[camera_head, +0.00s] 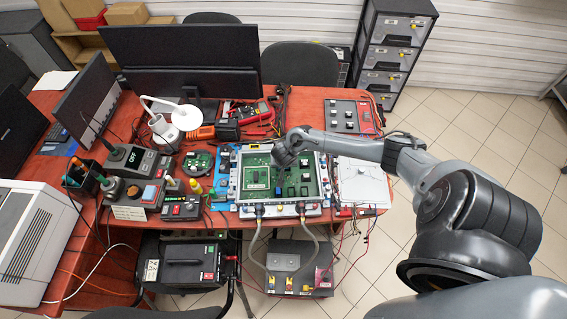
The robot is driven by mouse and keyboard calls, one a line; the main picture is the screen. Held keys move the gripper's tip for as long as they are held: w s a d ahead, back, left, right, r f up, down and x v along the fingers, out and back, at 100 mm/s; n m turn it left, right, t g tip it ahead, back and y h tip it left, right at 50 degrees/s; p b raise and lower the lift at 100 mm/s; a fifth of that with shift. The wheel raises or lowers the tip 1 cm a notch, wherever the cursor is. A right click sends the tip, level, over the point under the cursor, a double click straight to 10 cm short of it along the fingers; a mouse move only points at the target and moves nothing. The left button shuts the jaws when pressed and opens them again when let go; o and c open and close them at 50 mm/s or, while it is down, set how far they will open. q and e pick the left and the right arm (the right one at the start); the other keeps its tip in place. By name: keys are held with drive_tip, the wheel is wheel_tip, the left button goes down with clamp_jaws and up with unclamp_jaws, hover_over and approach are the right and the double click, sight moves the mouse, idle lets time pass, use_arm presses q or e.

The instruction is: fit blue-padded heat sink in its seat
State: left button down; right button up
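A green circuit board (255,160) lies in a light frame (237,207) on the red table. The seat cannot be made out. My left gripper is out of view.
Two hoses (257,240) run from the frame's front edge down to a grey box (292,262) on the floor. A white panel (362,182) lies right of the board. Instruments (139,170), a lamp (186,117) and a monitor (182,59) crowd the left and back.

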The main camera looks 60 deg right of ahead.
drive_tip(key=shift+f+p, duration=0.15)
drive_tip(key=shift+p, duration=0.2)
idle(0.5)
idle(0.7)
drive_tip(key=shift+f, duration=0.1)
idle(0.7)
drive_tip(key=shift+p, duration=0.4)
drive_tip(key=o, duration=1.1)
drive_tip(key=shift+s+f, duration=0.1)
drive_tip(key=shift+o, duration=1.3)
